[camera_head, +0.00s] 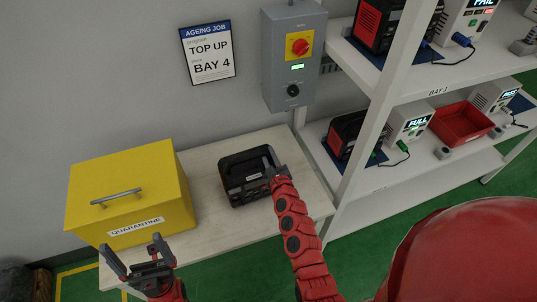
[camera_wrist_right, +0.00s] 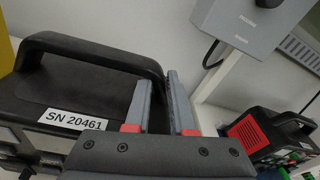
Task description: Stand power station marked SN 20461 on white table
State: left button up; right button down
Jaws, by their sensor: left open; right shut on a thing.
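The black power station (camera_head: 236,182) is upright at the white table (camera_head: 205,160), right of the yellow box. I cannot tell whether its base touches the tabletop. In the right wrist view its label (camera_wrist_right: 72,120) reads SN 20461, beside its black carry handle (camera_wrist_right: 95,50). My right gripper (camera_head: 274,172) is shut on the right end of this handle, and its grey fingers (camera_wrist_right: 157,90) show there in the wrist view. My left gripper (camera_head: 132,246) is open and empty, in front of the yellow box near the table's front edge.
A yellow QUARANTINE box (camera_head: 130,190) fills the table's left part. A grey switch box (camera_head: 292,55) and an AGEING JOB sign (camera_head: 208,53) reading TOP UP, BAY 4 hang on the wall. A white shelf rack (camera_head: 378,110) with other power stations and chargers stands right.

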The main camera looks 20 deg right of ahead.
jog(key=shift+f+b, duration=0.4)
jog(key=shift+b, duration=0.3)
jog(key=c, duration=0.7)
grip_release()
jog(key=shift+a, duration=0.1)
jog(key=shift+s+a+r+b, duration=0.2)
jog(key=shift+s+b, duration=0.65)
jog(key=shift+s, duration=2.05)
jog(key=shift+s+d+r+b, duration=0.1)
jog(key=shift+s+r+b, duration=0.5)
jog(key=shift+s, duration=2.3)
jog(key=shift+s+a+b, duration=0.1)
jog(key=shift+s+b, duration=0.95)
jog(key=shift+s, duration=1.85)
